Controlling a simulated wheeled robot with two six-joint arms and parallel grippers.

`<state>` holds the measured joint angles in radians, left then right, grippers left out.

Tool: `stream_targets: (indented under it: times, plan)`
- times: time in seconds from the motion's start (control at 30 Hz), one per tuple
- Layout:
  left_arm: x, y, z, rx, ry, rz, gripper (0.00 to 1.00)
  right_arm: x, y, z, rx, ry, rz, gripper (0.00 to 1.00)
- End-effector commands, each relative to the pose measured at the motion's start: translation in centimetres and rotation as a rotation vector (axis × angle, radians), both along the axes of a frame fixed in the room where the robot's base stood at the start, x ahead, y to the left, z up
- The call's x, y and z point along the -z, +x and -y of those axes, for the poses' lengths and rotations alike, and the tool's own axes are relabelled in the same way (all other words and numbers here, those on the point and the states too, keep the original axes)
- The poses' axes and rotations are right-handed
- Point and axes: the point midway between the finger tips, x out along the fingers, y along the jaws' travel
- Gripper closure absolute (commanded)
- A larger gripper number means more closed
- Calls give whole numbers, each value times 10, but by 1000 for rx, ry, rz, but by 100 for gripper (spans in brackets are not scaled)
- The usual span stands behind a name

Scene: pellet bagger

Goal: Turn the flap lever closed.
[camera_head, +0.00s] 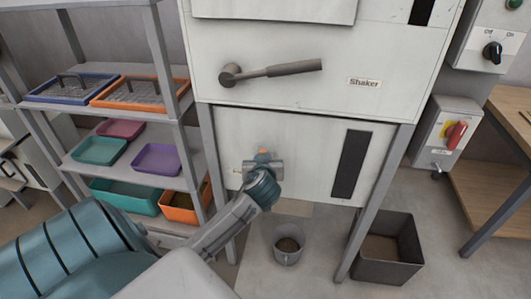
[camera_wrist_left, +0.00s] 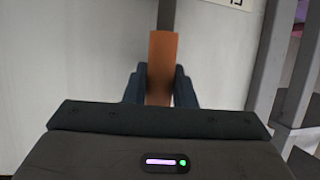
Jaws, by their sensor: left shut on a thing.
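The flap lever has an orange grip (camera_wrist_left: 163,55) on a grey shaft, which runs up out of the left wrist view. In the head view only a small orange bit of the lever (camera_head: 263,152) shows at my gripper, on the lower white panel. My left gripper (camera_head: 263,166) is in front of this panel. In the left wrist view its two dark fingers (camera_wrist_left: 160,84) are shut on the orange grip, one on each side. The lever's pivot and the flap are hidden or not clear. My right gripper is not in view.
A grey handle (camera_head: 270,72) sits on the upper panel marked Shaker. A bucket (camera_head: 288,257) and a dark bin (camera_head: 387,267) stand on the floor below. A shelf rack (camera_head: 190,150) with coloured trays is at the left. A red switch (camera_head: 456,134) is at the right.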

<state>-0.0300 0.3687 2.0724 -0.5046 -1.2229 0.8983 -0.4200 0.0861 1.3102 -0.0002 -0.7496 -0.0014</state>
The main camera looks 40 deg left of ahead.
Motion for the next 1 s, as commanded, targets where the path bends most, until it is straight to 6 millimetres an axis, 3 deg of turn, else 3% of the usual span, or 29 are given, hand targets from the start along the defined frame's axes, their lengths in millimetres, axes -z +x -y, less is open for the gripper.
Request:
stream_targets:
  times: [0.37,0.4,0.5,0.8,1.0]
  plan:
    - [0,0,-1,-2,-5,2,100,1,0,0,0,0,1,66]
    - [1,0,-1,-3,-5,2,69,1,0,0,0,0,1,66]
    - [0,0,-1,-2,-4,2,55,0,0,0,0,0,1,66]
    - [0,-2,1,-1,-5,2,55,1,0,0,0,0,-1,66]
    - [-10,-20,18,-1,-7,4,55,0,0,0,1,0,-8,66]
